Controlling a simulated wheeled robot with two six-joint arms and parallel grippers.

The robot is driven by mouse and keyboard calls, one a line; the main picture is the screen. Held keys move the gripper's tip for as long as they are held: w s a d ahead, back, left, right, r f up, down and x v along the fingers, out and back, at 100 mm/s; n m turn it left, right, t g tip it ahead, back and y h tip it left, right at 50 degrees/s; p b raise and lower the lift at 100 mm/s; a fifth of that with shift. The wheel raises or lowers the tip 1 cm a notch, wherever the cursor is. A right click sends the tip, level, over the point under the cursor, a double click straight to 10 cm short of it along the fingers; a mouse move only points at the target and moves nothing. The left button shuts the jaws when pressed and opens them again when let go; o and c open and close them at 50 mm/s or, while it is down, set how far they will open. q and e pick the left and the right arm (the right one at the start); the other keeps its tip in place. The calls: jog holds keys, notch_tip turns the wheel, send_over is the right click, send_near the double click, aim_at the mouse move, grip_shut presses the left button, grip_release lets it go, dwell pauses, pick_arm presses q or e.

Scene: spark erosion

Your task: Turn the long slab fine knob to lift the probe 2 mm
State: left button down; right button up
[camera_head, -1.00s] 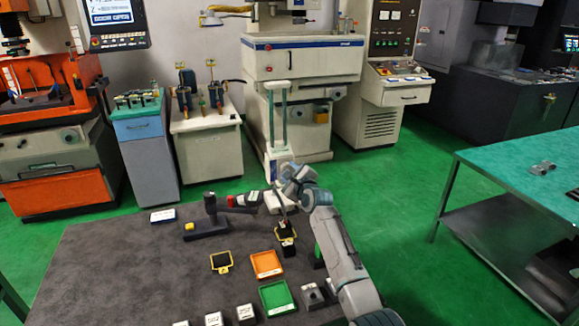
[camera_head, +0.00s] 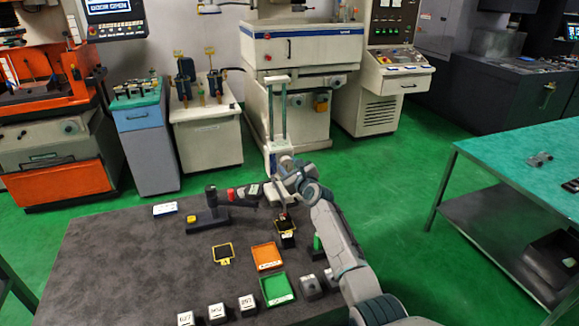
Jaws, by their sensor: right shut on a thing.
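The gauge stand with the long slab base (camera_head: 207,223) stands upright on the dark table, with a dark post (camera_head: 211,198). From the post, a horizontal arm with a red part (camera_head: 231,194) reaches right. My right gripper (camera_head: 281,211) is at the right end of this arm, above a dark block with a yellow-edged top (camera_head: 287,239). It is shut on a small part, apparently the fine knob, which my wrist and fingers mostly hide. The probe tip and its gap above the block cannot be made out. My left gripper is out of view.
An orange tray (camera_head: 254,261) and a green tray (camera_head: 265,292) lie in front of the block, with a yellow-edged dark plate (camera_head: 223,254) to their left. Several labelled blocks (camera_head: 217,313) line the front. The table's left part (camera_head: 120,265) is clear.

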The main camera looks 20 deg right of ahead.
jog(key=shift+f, duration=0.1)
jog(key=o, duration=0.7)
jog(key=shift+s, duration=0.2)
jog(key=shift+s+d+r+p, duration=0.1)
jog(key=shift+s+d+p, duration=0.15)
jog(key=shift+s, duration=1.5)
jog(key=shift+s+d+r+p, duration=0.1)
jog(key=shift+s+d+p, duration=0.1)
jog(key=shift+s, duration=1.5)
jog(key=shift+s+d+r+p, duration=0.1)
jog(key=shift+s+d+p, duration=0.15)
jog(key=shift+s, duration=1.5)
jog(key=shift+o, duration=0.5)
